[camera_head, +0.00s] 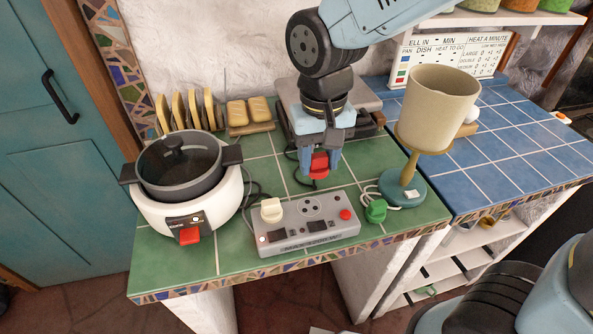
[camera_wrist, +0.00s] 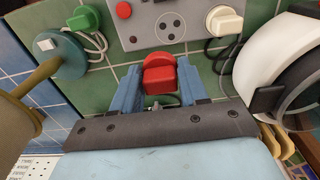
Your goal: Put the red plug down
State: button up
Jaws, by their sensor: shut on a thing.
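The red plug (camera_head: 319,166) is held between the blue fingers of my gripper (camera_head: 320,160), just behind the grey power strip (camera_head: 330,232). In the wrist view the red plug (camera_wrist: 160,74) sits between the two fingertips (camera_wrist: 159,82), with green tiles behind it. I cannot tell whether its underside touches the tiles. The power strip has a white plug (camera_head: 271,210) in its left end, a bare round socket (camera_head: 310,208) near its middle and a red button (camera_head: 346,214) at its right.
A white cooker (camera_head: 186,215) stands at the left, and a lamp with a beige shade (camera_head: 437,100) at the right. A green plug (camera_head: 376,210) lies beside the lamp's base. A toast rack (camera_head: 188,112) and a grey appliance (camera_head: 360,98) stand behind. Green tiles left of my gripper are clear.

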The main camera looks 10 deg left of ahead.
jog(key=w+a+f, duration=0.1)
jog(key=f, duration=0.1)
jog(key=w+a+f, duration=0.3)
jog(key=f, duration=0.1)
jog(key=shift+w+a+f, duration=0.3)
jog(key=shift+w+f, duration=0.05)
jog(key=shift+f, duration=1.5)
jog(key=shift+f, duration=0.1)
jog(key=o, duration=1.1)
jog(key=shift+c, duration=0.2)
notch_tip(320, 180, up, 12)
